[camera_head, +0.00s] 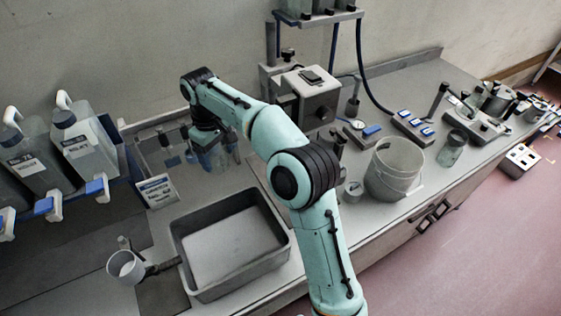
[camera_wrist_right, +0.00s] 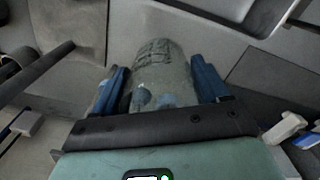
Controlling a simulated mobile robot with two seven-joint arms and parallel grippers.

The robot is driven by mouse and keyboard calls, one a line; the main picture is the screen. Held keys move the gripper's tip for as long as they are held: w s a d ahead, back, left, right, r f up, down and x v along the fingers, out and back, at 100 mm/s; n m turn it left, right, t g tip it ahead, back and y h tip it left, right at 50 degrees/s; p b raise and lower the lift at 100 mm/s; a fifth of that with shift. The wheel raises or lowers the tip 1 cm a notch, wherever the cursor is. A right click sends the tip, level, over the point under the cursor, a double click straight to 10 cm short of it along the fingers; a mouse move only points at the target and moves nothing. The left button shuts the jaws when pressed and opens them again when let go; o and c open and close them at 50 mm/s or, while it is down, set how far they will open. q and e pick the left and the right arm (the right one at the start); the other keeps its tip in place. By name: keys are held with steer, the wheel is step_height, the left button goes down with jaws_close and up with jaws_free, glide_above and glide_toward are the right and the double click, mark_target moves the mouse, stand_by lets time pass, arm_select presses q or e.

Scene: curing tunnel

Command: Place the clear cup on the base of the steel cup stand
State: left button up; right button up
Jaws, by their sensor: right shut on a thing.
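My right gripper (camera_head: 211,150) hangs at the back left of the bench, fingers pointing down. In the right wrist view its blue fingers (camera_wrist_right: 164,88) are shut on the clear cup (camera_wrist_right: 160,68), a translucent grey-green vessel. The clear cup shows only in part in the head view (camera_head: 214,157). I cannot tell whether its bottom touches the bench. I cannot surely pick out the steel cup stand. A steel post with a dark top (camera_head: 352,100) stands beside the grey machine, but I cannot tell whether it is that stand. My left gripper is not in view.
A grey tray (camera_head: 281,254) lies in front of my right gripper. Large bottles (camera_head: 78,150) with blue-handled taps stand at left, near a small sign (camera_head: 156,190). A grey bucket (camera_head: 395,170) and a glass jar (camera_head: 452,150) stand to the right. A pale cup (camera_head: 125,267) is at front left.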

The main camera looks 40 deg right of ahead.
steer(key=shift+s+f, duration=0.3)
steer(key=shift+f, duration=0.05)
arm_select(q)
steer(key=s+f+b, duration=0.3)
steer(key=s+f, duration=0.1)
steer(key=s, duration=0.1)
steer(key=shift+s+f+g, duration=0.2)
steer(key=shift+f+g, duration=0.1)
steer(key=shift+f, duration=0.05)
arm_select(e)
steer(key=shift+f, duration=9.6)
steer(key=shift+f+b, duration=0.15)
steer(key=shift+b, duration=0.15)
steer(key=o, duration=1)
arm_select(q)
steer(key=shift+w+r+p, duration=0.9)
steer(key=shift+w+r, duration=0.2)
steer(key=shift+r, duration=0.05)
arm_select(e)
steer(key=shift+o, duration=0.2)
step_height(320, 180, up, 12)
steer(key=shift+r, duration=0.2)
